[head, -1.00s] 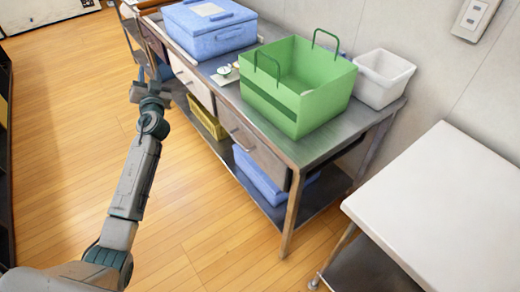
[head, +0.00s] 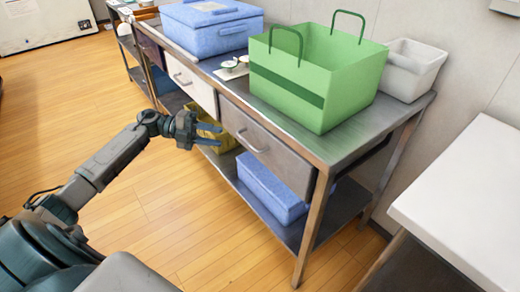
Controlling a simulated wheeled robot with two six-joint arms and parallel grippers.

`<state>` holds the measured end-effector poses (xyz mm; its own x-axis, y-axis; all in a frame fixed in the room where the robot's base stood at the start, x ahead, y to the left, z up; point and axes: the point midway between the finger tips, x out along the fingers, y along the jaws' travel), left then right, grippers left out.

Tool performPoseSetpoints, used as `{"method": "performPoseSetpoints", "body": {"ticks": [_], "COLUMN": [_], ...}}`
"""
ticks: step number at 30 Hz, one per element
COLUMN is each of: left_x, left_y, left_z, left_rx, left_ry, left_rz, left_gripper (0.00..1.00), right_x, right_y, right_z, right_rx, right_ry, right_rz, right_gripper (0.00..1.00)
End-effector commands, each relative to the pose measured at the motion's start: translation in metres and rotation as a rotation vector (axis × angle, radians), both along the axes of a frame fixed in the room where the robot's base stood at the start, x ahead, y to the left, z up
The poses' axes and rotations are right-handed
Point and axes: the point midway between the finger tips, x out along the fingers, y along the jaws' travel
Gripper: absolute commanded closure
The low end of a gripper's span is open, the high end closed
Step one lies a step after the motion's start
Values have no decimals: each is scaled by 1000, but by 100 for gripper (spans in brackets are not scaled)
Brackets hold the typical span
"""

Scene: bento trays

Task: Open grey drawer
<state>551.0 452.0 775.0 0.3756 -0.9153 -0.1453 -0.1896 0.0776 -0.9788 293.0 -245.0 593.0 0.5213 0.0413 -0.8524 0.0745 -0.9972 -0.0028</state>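The grey drawer (head: 270,146) is the near drawer under the metal table top, right of a white drawer (head: 189,82). It looks shut. Its handle (head: 252,142) is a thin metal bar on the front. My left gripper (head: 218,134) is open and empty, its two fingers pointing right toward the drawer handle, which appears a short way beyond the fingertips. My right gripper is not in view.
A green bag-like box (head: 318,85), a blue box (head: 210,30) and a white bin (head: 411,72) stand on the table. A blue box (head: 268,188) and a yellow basket (head: 195,115) sit on the lower shelf. A white table (head: 470,190) is at right; the floor at left is clear.

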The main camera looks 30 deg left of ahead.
Motion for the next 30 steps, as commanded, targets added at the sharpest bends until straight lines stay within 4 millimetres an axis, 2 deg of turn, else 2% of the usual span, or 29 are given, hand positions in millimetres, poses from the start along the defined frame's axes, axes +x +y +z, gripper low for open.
{"method": "performPoseSetpoints", "body": {"ticks": [5, 12, 18, 24, 30], "left_x": [4, 21, 32, 37, 38], "left_y": [-15, -58, -86, -97, -98], "left_z": [-2, -8, -13, -15, -16], "left_rx": [0, -3, -1, 1, 1], "left_ry": [0, -2, -1, 0, 2], "left_rz": [-12, -10, -9, -8, -7], "left_gripper": [68, 68, 68, 68, 68], "right_x": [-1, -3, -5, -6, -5], "right_y": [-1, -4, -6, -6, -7], "right_z": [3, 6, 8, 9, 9], "right_rx": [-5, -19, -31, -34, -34], "right_ry": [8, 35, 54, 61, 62], "right_rz": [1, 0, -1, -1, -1], "right_gripper": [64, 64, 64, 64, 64]}}
